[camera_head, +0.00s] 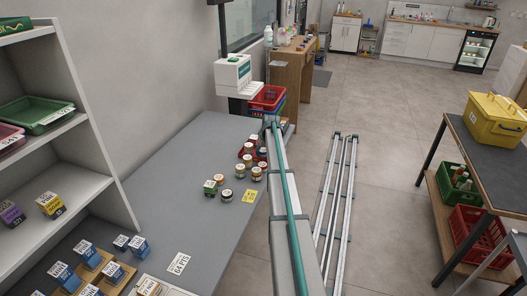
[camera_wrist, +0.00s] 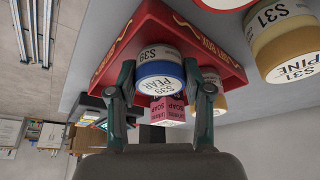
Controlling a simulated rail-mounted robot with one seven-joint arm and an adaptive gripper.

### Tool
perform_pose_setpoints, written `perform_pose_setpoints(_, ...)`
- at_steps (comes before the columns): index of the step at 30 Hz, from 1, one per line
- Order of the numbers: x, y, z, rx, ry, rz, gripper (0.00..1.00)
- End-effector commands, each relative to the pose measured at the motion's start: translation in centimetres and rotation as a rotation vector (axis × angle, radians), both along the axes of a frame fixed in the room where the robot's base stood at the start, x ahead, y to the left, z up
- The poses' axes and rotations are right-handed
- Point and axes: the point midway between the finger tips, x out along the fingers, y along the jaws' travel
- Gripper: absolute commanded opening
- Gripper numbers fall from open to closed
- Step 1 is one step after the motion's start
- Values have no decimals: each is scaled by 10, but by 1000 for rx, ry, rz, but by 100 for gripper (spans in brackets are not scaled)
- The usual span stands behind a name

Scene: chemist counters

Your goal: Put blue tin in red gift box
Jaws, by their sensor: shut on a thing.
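The blue tin (camera_wrist: 160,76), with a white lid and label reading S39 PEAR, is between the two teal fingers of my gripper (camera_wrist: 162,92) in the wrist view. That view is turned upside down. The red gift box (camera_wrist: 122,40) with pale lettering is right behind the tin, and the tin overlaps its rim. I cannot tell whether the tin touches the box floor. A pink soap pack (camera_wrist: 168,112) and a tan-lidded jar (camera_wrist: 219,103) stick out of the box beside it. In the head view the gripper and tin are hidden by my arm.
A yellow-brown jar marked S31 PINE (camera_wrist: 283,40) stands close beside the box. A shelf (camera_head: 75,180) stands left, and a white machine (camera_head: 232,75) stands at the counter's far end.

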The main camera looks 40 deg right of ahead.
Motion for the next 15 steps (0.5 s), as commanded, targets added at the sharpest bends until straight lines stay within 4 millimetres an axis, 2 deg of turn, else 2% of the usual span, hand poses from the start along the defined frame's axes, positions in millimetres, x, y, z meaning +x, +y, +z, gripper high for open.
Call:
perform_pose_setpoints(3, 0, 0, -7, 0, -1, 0, 10)
perform_pose_setpoints(14, 0, 0, -12, 0, -1, 0, 10)
perform_pose_setpoints(15, 0, 0, -11, 0, -1, 0, 53)
